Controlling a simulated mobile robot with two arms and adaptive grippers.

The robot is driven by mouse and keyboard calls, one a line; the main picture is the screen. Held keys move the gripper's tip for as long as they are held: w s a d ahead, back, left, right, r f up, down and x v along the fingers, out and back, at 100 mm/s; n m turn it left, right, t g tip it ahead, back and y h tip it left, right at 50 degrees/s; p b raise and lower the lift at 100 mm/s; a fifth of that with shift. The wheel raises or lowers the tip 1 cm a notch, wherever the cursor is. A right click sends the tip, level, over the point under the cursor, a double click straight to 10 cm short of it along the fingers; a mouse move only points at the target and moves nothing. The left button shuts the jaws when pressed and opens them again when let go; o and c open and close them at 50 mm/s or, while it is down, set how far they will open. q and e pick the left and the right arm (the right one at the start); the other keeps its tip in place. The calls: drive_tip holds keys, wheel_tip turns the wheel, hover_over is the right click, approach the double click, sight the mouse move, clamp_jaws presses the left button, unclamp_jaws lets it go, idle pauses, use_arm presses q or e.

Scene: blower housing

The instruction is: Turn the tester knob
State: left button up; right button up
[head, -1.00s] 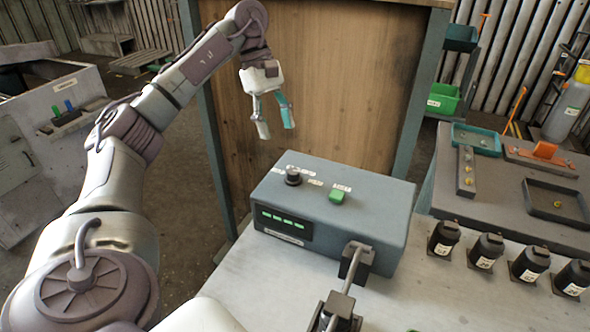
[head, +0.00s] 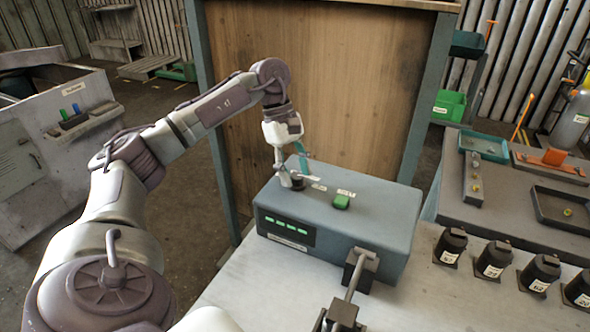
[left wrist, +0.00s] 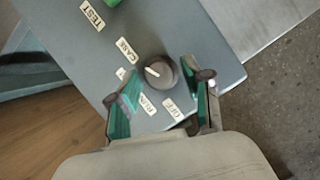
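The tester (head: 375,225) is a blue-grey box on the light bench. Its dark round knob (head: 298,184) is partly hidden by my left gripper (head: 293,178), which points down at it. In the left wrist view the knob (left wrist: 160,73) sits between the two teal-lined fingers (left wrist: 160,82), with narrow gaps, so the gripper looks open around it. I cannot tell whether either finger touches it. The knob's white pointer line faces the upper left. Labels lie around it, including RUN (left wrist: 148,105) and OFF (left wrist: 172,108). My right gripper is not in view.
A green button (head: 341,202) stands right of the knob. Green indicators (head: 289,226) show on the tester's front. A rod-like fixture (head: 354,278) stands before it. Several black labelled cylinders (head: 493,257) and trays (head: 484,146) are at right. A wooden panel (head: 340,80) rises behind.

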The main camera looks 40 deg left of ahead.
use_arm(q)
clamp_jaws()
